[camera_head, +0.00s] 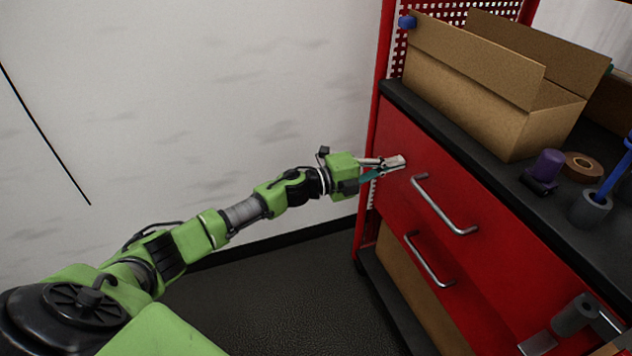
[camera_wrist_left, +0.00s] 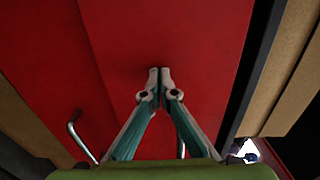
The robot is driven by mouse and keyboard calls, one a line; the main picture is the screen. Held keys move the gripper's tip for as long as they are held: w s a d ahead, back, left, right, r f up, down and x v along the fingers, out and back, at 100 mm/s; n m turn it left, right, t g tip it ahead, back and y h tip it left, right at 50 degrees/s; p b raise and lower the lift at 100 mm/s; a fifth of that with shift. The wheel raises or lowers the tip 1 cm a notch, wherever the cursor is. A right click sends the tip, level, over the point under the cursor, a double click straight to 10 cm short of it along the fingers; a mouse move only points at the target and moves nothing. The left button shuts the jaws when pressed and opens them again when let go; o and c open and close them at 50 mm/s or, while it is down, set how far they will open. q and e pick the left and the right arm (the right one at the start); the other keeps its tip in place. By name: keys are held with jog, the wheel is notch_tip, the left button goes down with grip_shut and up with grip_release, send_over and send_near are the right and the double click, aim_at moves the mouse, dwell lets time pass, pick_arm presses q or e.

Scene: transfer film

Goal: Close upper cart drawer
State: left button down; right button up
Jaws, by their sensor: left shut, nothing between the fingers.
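The red upper drawer front (camera_head: 410,140) of the cart has a metal bar handle (camera_head: 445,205). Below it is a second bar handle (camera_head: 430,258). My left gripper (camera_head: 397,162) is shut and empty, its fingertips at the upper drawer front, to the left of the upper handle. In the left wrist view the closed fingertips (camera_wrist_left: 160,75) point at the red front (camera_wrist_left: 205,50). I cannot tell whether they touch it. The upper handle is partly hidden behind the fingers there, and the lower handle (camera_wrist_left: 75,130) shows at left. My right gripper is not in view.
An open cardboard box (camera_head: 480,90) stands on the cart's black top (camera_head: 450,135). A purple item (camera_head: 548,165), a brown tape roll (camera_head: 584,166) and a grey holder (camera_head: 590,208) are beside it. A dark grey cylinder (camera_head: 573,315) is at lower right. A pale wall is at left.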

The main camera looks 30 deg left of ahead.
pick_arm(q)
jog(key=shift+x, duration=1.5)
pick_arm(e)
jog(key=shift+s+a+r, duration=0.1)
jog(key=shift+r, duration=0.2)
pick_arm(q)
jog(key=shift+w+r, duration=0.1)
jog(key=shift+r, duration=0.05)
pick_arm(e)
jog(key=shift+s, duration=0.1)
